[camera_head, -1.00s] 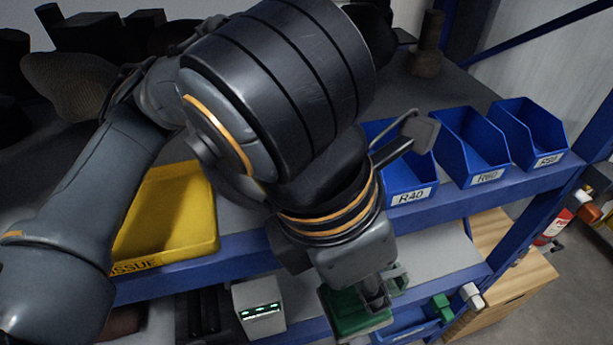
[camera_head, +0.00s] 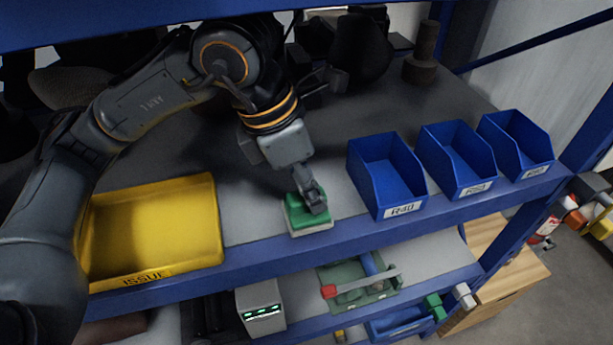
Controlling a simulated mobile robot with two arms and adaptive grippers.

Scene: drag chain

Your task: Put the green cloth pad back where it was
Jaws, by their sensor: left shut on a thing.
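The green cloth pad (camera_head: 294,203) is at the upper shelf, between the yellow ISSUE tray and the blue R40 bin. A pale layer (camera_head: 312,230) shows along its lower edge; I cannot tell whether this is part of the pad or a base under it. My left gripper (camera_head: 314,202) comes down from above and is shut on the pad, its fingers hiding part of the top. The pad looks level and close to the shelf surface; I cannot tell whether it touches. My right gripper is not in view.
The yellow ISSUE tray (camera_head: 150,273) stands left. The blue R40 bin (camera_head: 402,209) and two more blue bins (camera_head: 474,189) (camera_head: 538,171) stand right. Below are a green tray (camera_head: 327,272) with tools and a box with green lights (camera_head: 257,297). Shelf behind the pad is partly clear.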

